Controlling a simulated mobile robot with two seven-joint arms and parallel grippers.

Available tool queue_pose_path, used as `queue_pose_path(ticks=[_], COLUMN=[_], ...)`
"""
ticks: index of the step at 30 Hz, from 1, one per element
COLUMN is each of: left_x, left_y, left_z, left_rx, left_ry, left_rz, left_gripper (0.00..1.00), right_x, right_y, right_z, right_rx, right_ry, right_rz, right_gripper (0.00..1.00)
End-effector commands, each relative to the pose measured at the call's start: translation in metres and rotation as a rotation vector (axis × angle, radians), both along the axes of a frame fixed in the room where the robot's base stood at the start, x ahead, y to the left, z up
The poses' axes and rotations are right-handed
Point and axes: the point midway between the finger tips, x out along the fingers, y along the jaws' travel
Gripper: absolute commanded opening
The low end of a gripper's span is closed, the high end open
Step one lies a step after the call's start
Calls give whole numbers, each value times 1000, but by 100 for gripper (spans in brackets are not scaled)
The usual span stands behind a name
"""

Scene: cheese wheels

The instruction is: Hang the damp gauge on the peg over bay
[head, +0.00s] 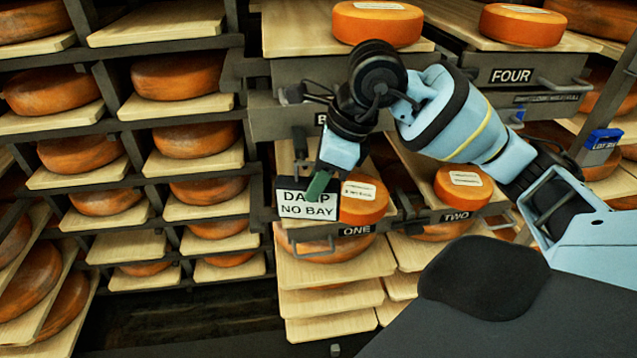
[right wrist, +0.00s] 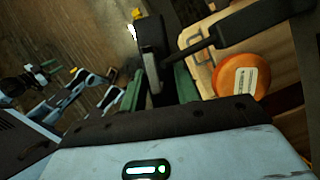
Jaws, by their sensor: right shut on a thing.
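The damp gauge (head: 292,211) is a dark-framed plate with a white face reading "DAMP" and "NO BAY". My right gripper (head: 318,184) is shut on its upper part, with a green finger crossing the face. In the right wrist view, a dark part of the gauge (right wrist: 152,48) is between the green fingers. The gauge is in front of the rack near the board labelled ONE (head: 357,231). I cannot clearly make out a peg. A label starting with "B" (head: 320,119) is mostly hidden behind my arm. My left gripper is not in view.
Racks of orange cheese wheels (head: 188,77) on wooden boards fill the left. More wheels (head: 378,24) stand above and right. Boards labelled TWO (head: 457,216) and FOUR (head: 511,76) have protruding metal handles. A blue box (head: 603,140) hangs at right. The lower-left floor looks clear.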

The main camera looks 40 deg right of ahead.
Motion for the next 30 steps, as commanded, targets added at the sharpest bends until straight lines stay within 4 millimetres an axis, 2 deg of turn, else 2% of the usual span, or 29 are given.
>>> queue_pose_path(ticks=[18,30], left_x=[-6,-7], left_y=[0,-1], left_z=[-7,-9], left_rx=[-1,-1], left_ry=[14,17], left_rz=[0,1], left_gripper=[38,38], right_x=[25,31], right_y=[-15,-19], right_z=[-7,-14], right_rx=[1,0], right_ry=[1,0], right_rz=[0,1], right_gripper=[4,4])
